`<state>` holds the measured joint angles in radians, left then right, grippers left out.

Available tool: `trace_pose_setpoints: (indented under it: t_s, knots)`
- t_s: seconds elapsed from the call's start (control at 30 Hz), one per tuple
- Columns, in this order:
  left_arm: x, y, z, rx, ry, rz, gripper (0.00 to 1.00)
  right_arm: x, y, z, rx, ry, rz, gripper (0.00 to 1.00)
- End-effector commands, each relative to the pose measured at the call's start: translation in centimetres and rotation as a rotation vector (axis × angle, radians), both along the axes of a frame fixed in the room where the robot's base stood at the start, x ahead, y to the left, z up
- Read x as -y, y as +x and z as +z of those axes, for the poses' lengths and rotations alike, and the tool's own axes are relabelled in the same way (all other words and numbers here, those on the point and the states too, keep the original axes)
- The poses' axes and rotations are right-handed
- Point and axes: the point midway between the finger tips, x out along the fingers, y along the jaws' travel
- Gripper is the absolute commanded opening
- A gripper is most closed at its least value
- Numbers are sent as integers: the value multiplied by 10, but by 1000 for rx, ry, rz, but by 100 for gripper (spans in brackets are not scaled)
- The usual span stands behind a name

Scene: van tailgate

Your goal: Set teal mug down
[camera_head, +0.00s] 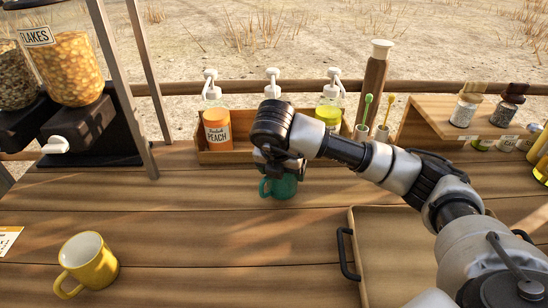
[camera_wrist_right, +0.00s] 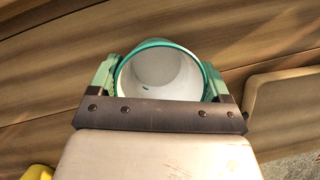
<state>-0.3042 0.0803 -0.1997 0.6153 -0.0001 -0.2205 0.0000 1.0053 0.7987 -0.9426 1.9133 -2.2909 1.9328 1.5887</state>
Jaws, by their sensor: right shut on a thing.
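The teal mug (camera_head: 281,187) is at the middle of the wooden tailgate surface, in front of the syrup rack, with its handle to the left in the head view. In the right wrist view the mug (camera_wrist_right: 160,72) shows its teal rim and white, empty-looking inside. My right gripper (camera_head: 279,165) is above the mug, with its green fingers on both sides of it; it is shut on the mug. I cannot tell whether the mug's base touches the wood. My left gripper is not in view.
A yellow mug (camera_head: 90,262) stands at the front left. A wooden rack (camera_head: 247,155) with pump bottles stands behind the teal mug. A tray (camera_head: 395,243) with a black handle lies at the right. Flakes dispensers (camera_head: 78,75) stand at the back left. The wood left of the teal mug is clear.

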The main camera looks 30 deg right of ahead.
Motion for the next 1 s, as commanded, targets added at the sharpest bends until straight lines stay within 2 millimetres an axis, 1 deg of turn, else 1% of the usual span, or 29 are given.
trace_pose_setpoints:
  t_s: [0.03,0.1,0.27,0.5,0.57,0.63,0.97,1.0]
  knots:
    - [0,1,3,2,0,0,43,1,8,2,1,-1,-3,53]
    - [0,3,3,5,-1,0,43,2,16,1,0,0,-1,53]
    - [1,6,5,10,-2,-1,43,3,26,1,0,0,0,53]
    - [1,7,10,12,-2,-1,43,8,58,1,0,0,-1,53]
    - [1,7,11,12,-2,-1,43,8,55,-10,-4,-1,1,53]
    - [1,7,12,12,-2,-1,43,8,55,-14,0,-2,1,53]
    - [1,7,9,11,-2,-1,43,8,55,-18,1,-1,0,53]
    - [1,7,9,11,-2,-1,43,8,55,-18,1,-1,0,81]
